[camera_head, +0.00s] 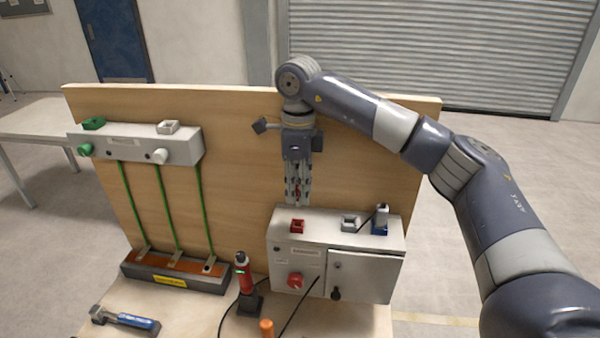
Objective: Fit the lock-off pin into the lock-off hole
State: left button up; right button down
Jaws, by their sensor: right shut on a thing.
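My right gripper (298,198) points down from above and is shut on a small red thing (296,188), most likely the lock-off pin. The fingers hide most of it. The gripper is above the left part of the grey control box (310,251). A red square socket (297,226) sits on the box top below the fingertips, with a small gap that is hard to judge. I cannot tell for sure whether this socket is the lock-off hole. My left gripper is not in view.
A grey socket (350,223) and a blue piece (380,219) stand farther right on the box top. A red knob (295,281) is on its front. A red-and-black tool (244,273) stands left of it. A wooden board (238,150) rises behind.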

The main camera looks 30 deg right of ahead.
aim_at(297, 200)
jog(key=shift+s+a, duration=0.1)
jog(key=shift+a, duration=0.05)
jog(key=shift+s+a+r, duration=0.1)
jog(key=shift+a+r, duration=0.05)
jog(key=shift+a, duration=0.1)
jog(key=shift+d+f+b, duration=0.2)
jog(key=shift+f+b, duration=0.2)
jog(key=shift+f, duration=0.15)
jog(key=shift+f+b, duration=0.4)
jog(key=shift+f, duration=0.25)
jog(key=shift+a+f+b, duration=0.1)
jog(key=shift+f+b, duration=0.55)
jog(key=shift+f, duration=0.5)
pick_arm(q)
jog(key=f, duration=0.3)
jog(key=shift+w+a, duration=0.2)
pick_arm(e)
jog(key=shift+r, duration=0.1)
pick_arm(q)
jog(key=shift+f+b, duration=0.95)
jog(key=shift+b, duration=0.1)
pick_arm(e)
jog(key=shift+f, duration=1.35)
